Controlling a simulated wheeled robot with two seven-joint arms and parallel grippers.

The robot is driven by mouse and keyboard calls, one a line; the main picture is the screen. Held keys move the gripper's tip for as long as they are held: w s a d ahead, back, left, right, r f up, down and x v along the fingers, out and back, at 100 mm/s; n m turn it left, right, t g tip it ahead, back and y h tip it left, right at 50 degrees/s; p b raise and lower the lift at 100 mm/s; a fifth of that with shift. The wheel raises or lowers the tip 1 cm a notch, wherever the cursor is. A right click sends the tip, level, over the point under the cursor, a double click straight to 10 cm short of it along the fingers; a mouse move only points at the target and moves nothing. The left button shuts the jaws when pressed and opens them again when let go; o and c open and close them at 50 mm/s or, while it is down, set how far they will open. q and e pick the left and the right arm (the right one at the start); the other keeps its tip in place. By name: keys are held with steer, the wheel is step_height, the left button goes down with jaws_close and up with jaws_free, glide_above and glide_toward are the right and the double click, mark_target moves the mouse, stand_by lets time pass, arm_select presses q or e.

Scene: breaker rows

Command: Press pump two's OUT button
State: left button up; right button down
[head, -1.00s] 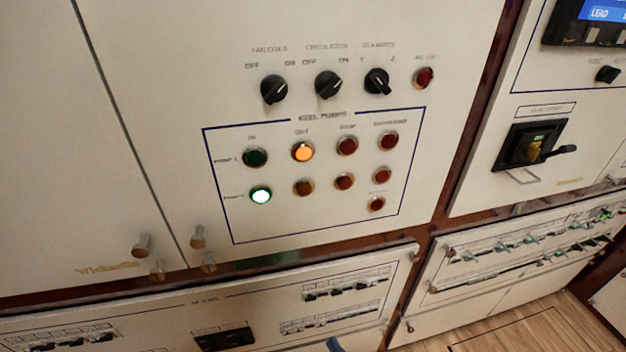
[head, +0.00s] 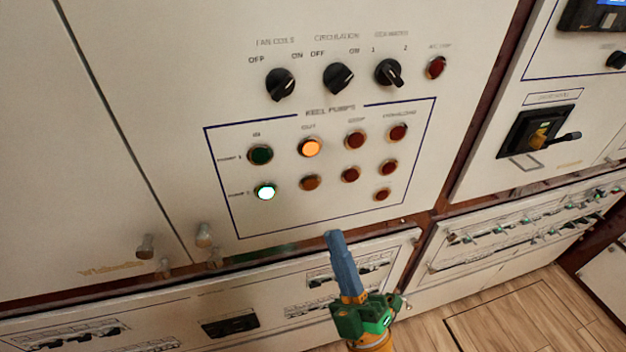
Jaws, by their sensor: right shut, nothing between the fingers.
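Pump two's OUT button (head: 311,182) is the dull amber one in the lower row, unlit. To its left, pump two's IN button (head: 265,192) glows green-white. Above it, pump one's OUT button (head: 310,147) glows orange. My right gripper (head: 333,236) has blue fingers shut together and empty, pointing up, with its tips just below the box's lower edge in the picture. It looks apart from the button; the gap in depth is hard to judge. My left gripper is not in view.
Red buttons, such as the lower-row STOP button (head: 351,174), stand right of the OUT button. Black rotary knobs (head: 338,77) stick out above the box. Small metal latches (head: 204,235) project at lower left. The panel face around the buttons is flat and clear.

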mark_target(311, 184)
steer(key=w+a+b, duration=0.1)
steer(key=w, duration=0.1)
steer(key=w+b, duration=0.2)
steer(key=w, duration=0.1)
steer(key=w+a+b, duration=0.1)
steer(key=w, duration=0.2)
steer(key=shift+w+a+b, duration=0.25)
steer(key=shift+a+b, duration=0.05)
steer(key=shift+a, duration=0.05)
steer(key=shift+f, duration=0.1)
stand_by(1.7)
steer(key=shift+w+a+b, duration=0.15)
steer(key=shift+w+b, duration=0.15)
steer(key=shift+w, duration=0.1)
